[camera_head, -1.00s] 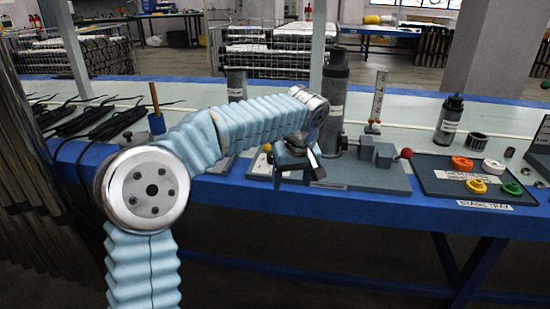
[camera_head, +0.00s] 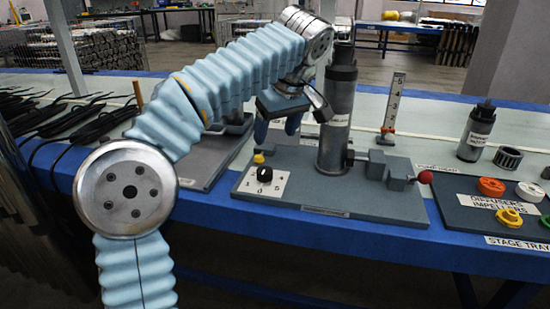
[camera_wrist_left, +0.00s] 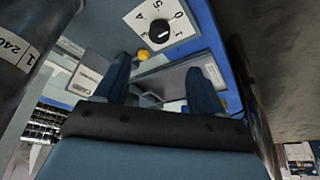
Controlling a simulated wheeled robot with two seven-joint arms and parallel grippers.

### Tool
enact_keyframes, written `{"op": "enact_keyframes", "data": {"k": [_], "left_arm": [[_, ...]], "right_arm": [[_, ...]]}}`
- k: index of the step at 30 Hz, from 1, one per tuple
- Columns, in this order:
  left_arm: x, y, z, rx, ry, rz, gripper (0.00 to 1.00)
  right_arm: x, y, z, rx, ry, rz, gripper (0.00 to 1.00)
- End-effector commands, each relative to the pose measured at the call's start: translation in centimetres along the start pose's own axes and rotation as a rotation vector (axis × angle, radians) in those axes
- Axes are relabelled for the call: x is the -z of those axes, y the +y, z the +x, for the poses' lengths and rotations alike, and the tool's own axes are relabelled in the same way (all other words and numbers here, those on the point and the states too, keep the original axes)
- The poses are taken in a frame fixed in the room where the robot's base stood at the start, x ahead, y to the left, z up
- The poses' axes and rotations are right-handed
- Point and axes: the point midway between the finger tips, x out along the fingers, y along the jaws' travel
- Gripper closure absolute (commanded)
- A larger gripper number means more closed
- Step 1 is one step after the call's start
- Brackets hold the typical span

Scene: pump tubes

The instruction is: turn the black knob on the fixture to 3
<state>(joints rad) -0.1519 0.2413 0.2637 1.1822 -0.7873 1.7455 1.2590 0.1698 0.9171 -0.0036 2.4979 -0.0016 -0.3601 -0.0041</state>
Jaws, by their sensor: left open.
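The black knob (camera_head: 264,174) sits on a white numbered dial plate (camera_head: 280,187) at the left end of the grey fixture (camera_head: 310,203). The knob also shows near the top of the left wrist view (camera_wrist_left: 160,32), with digits such as 0, 5 and 4 around it. I cannot tell surely which digit it points to. My left gripper (camera_head: 277,128) is above and behind the knob, apart from it, with its two blue fingers pointing down. It is open and empty; its spread fingers (camera_wrist_left: 158,84) also show in the left wrist view. My right gripper is not in view.
A tall grey cylinder (camera_head: 338,115) stands on the fixture just right of my gripper. A small yellow button (camera_head: 259,158) is beside the knob. A clamp with a red ball (camera_head: 425,177) is at the fixture's right. A dark parts tray (camera_head: 470,212) lies farther right.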

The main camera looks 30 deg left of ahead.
Motion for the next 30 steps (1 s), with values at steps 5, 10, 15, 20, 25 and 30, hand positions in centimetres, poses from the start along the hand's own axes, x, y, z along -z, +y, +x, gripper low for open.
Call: {"op": "enact_keyframes", "data": {"k": [5,10,15,20,25,30], "left_arm": [[-0.1,0.0,1.9,0.002,0.000,0.000,0.31],[-0.2,-0.1,5.8,0.004,-0.002,0.000,0.31],[-0.1,0.0,9.7,0.002,-0.002,0.000,0.31],[-0.1,0.0,12.3,0.001,-0.001,0.001,0.31],[-0.1,0.0,13.6,0.000,0.000,0.001,0.31],[0.0,0.0,13.8,-0.001,-0.001,0.001,0.31]], "right_arm": [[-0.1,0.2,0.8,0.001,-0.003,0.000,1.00],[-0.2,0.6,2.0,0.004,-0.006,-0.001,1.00],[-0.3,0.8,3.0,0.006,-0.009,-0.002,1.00],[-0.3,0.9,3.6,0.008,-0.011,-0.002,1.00],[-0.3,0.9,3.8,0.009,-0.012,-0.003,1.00],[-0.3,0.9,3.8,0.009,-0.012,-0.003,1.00]]}}
